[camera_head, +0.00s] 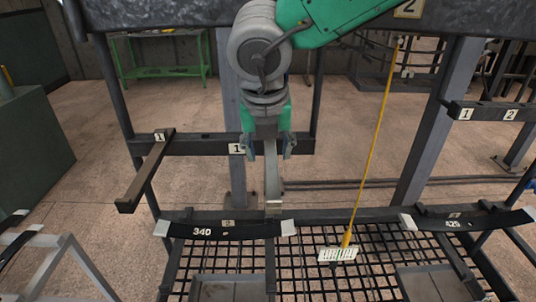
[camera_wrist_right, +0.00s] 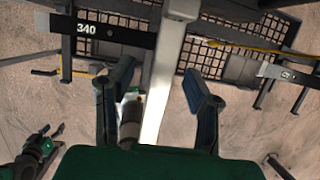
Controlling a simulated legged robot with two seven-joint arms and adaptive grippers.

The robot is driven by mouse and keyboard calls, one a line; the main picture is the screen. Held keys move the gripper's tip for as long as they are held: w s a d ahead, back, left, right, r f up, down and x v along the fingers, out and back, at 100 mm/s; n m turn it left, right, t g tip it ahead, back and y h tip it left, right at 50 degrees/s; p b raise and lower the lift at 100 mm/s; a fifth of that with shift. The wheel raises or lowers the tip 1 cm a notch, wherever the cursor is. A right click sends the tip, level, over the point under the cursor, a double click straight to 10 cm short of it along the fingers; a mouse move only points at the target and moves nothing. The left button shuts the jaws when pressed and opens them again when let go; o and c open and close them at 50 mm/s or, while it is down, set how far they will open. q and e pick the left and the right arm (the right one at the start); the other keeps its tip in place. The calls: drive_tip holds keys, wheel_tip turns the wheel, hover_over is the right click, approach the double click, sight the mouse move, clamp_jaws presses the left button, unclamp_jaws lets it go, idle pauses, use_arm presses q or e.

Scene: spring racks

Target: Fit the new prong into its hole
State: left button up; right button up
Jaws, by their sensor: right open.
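A light grey metal prong (camera_head: 273,188) juts out from the crossbar in the middle of the head view, its end towards me. My right gripper (camera_head: 270,150) points down over it, with a finger on each side. In the right wrist view the prong (camera_wrist_right: 160,85) runs between the two open fingers (camera_wrist_right: 160,95), with clear gaps to both, so it is not clamped. The prong's root and its hole are hidden behind my wrist and gripper. A dark prong (camera_head: 146,172) with a "1" label sticks out further left.
A dark bar marked 340 (camera_head: 220,231) lies below the prong, with another bar (camera_head: 470,220) at right. A mesh shelf (camera_head: 310,270) spans the bottom. A yellow-handled brush (camera_head: 340,253) leans there. A rack post (camera_head: 425,130) stands at right.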

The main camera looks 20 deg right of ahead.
sight(266, 168)
drive_tip(key=v, duration=1)
